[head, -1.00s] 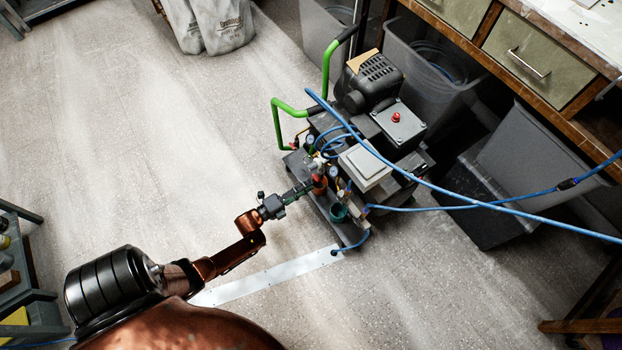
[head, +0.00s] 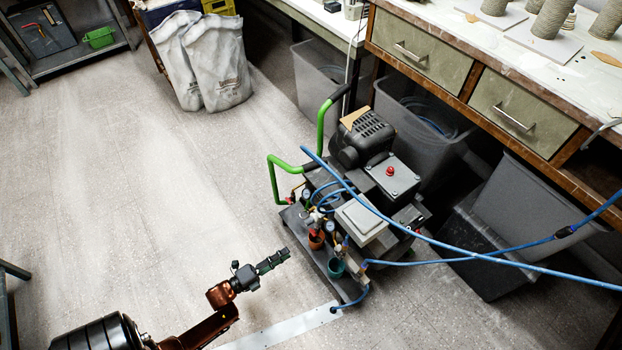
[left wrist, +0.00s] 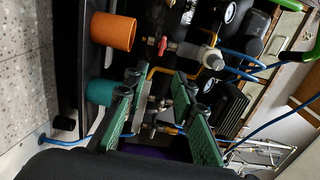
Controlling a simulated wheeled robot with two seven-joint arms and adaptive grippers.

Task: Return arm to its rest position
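My left arm comes in from the lower left of the head view. Its gripper (head: 272,262) is over the floor, to the left of the compressor cart (head: 370,195), and looks apart from it. In the left wrist view the green fingers of this gripper (left wrist: 165,118) are spread, with nothing held between them. Beyond them are the cart's orange cup (left wrist: 113,32), teal cup (left wrist: 100,88) and a red-handled valve (left wrist: 163,45). My right gripper is in neither view.
A blue hose (head: 460,228) runs from the cart to the right edge. A workbench with drawers (head: 520,110) and grey bins (head: 530,205) stand behind and right. White sacks (head: 205,65) stand at the back. The floor at left (head: 110,190) is clear.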

